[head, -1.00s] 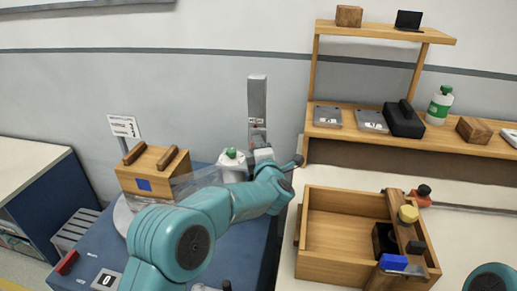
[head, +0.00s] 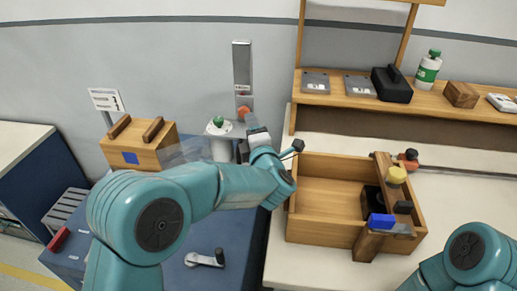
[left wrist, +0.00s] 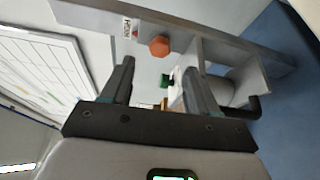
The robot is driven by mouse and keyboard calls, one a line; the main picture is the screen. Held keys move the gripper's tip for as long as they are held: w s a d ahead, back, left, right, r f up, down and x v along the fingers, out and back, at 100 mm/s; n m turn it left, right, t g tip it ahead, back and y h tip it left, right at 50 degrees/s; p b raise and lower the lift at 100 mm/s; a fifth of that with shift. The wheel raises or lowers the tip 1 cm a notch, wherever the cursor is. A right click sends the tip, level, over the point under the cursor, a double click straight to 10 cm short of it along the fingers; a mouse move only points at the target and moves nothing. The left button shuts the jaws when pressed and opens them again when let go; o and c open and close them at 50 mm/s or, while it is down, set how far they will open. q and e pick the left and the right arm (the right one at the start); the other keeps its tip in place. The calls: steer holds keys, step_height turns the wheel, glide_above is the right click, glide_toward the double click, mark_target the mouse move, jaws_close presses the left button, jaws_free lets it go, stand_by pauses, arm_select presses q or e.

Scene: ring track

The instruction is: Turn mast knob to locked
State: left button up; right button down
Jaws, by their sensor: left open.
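The grey mast (head: 242,65) stands upright against the wall behind the blue bench. The orange mast knob (head: 243,112) is low on its face. In the left wrist view the knob (left wrist: 160,46) is six-sided, beside a small label (left wrist: 131,28) on the grey mast (left wrist: 95,17). I cannot read its setting. My left gripper (head: 250,132) is just below the knob in the head view. In the left wrist view its open fingers (left wrist: 159,55) frame the knob, which looks to lie beyond the tips; contact is not visible. My right gripper is out of view.
A wooden block with two bars (head: 140,145) and a white container with green cap (head: 219,140) stand on the blue bench (head: 235,240). A crank handle (head: 205,258) lies nearer. A wooden crate (head: 325,237) is right of my left arm. A shelf (head: 437,98) stands behind.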

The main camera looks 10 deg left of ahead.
arm_select(q)
steer(key=v, duration=0.8)
steer(key=shift+b, duration=0.3)
steer(key=shift+f, duration=0.1)
